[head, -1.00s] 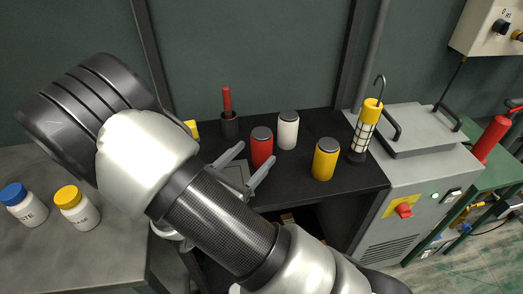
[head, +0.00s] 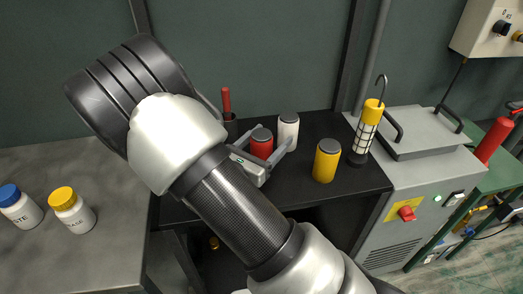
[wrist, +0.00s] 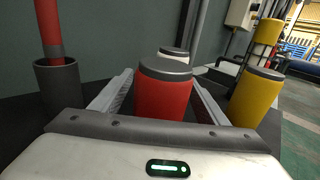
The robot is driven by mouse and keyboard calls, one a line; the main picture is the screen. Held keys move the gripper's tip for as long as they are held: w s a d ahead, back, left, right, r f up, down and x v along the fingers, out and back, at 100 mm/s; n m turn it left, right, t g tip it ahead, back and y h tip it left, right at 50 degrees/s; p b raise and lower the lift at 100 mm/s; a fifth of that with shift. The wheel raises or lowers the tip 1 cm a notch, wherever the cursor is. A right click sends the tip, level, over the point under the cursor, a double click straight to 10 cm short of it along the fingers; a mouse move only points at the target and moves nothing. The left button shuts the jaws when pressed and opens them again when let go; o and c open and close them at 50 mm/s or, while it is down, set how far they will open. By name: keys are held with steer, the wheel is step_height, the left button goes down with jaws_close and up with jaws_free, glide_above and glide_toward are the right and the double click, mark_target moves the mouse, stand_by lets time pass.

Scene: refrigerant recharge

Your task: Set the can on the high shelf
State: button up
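Three cans with dark lids stand on the black shelf top (head: 350,184): a red can (head: 261,146), a white can (head: 288,130) behind it to the right, and a yellow can (head: 326,161) to the right. My gripper (head: 268,142) is open around the red can, with one finger on each side. In the wrist view the red can (wrist: 165,95) stands upright between the fingers, with gaps visible on both sides. The white can (wrist: 174,54) is mostly hidden behind it. The yellow can (wrist: 256,96) is outside the right finger.
A dark cup with a red-handled tool (head: 227,103) stands left of the cans. A caged yellow lamp (head: 368,130) stands at the right, beside a grey machine (head: 420,165). Two white bottles (head: 72,212) (head: 18,207) stand on the grey table at left.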

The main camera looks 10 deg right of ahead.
steer(key=c, duration=1.4)
